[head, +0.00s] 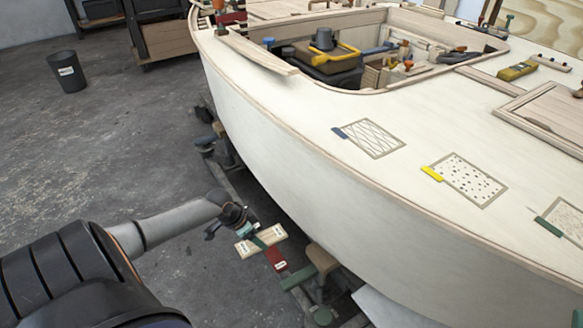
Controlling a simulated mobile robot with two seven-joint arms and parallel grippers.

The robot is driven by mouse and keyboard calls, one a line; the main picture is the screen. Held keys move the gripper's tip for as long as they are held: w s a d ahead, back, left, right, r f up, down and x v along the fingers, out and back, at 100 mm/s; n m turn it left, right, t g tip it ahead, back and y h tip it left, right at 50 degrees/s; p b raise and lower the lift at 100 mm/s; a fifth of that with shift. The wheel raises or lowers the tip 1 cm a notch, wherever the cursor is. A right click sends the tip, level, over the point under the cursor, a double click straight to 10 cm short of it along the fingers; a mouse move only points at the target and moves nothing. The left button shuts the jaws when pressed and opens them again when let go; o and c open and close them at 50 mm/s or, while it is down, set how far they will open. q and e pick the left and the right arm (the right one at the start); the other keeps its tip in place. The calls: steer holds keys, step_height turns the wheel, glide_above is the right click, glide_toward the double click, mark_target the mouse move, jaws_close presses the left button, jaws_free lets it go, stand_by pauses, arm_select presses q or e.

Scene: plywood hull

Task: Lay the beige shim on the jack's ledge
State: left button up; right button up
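A pale beige piece, likely the beige shim (245,248), shows low beside the hull with white labels near its ends. A green strip (260,242) crosses its middle. My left gripper (243,226) is at the strip's upper left end, close above the beige piece. Its fingers are small and dark here, and I cannot tell whether they grip anything. A dark red piece (277,259) with a white label sits just right of the beige piece. A brown-topped support (322,258) stands under the hull; I cannot make out which part is the jack's ledge. My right gripper is not in view.
The white plywood hull (330,195) curves over the supports and limits room on the right. A green bar (297,278) lies low beside the support. A dark bin (67,72) stands far left. The grey floor (120,150) between is clear.

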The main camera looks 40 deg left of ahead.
arm_select(q)
steer(key=b, duration=0.2)
glide_toward(292, 280)
steer(key=a, duration=0.1)
steer(key=w+a+r, duration=0.1)
steer(key=a+r, duration=0.1)
steer(key=shift+w+a, duration=0.2)
steer(key=shift+w, duration=0.2)
steer(key=d+f+b, duration=0.1)
steer(key=d+f, duration=0.2)
steer(key=shift+w+f+b, duration=0.2)
steer(key=shift+f+b, duration=0.1)
steer(key=shift+b, duration=0.05)
steer(key=f+b, duration=0.1)
steer(key=f, duration=0.1)
steer(key=d+f+b, duration=0.1)
steer(key=shift+f, duration=0.5)
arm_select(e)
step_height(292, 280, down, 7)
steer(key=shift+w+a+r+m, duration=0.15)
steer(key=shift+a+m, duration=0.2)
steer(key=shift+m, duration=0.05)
arm_select(q)
steer(key=shift+f, duration=0.15)
steer(key=o, duration=1.3)
steer(key=shift+o, duration=0.2)
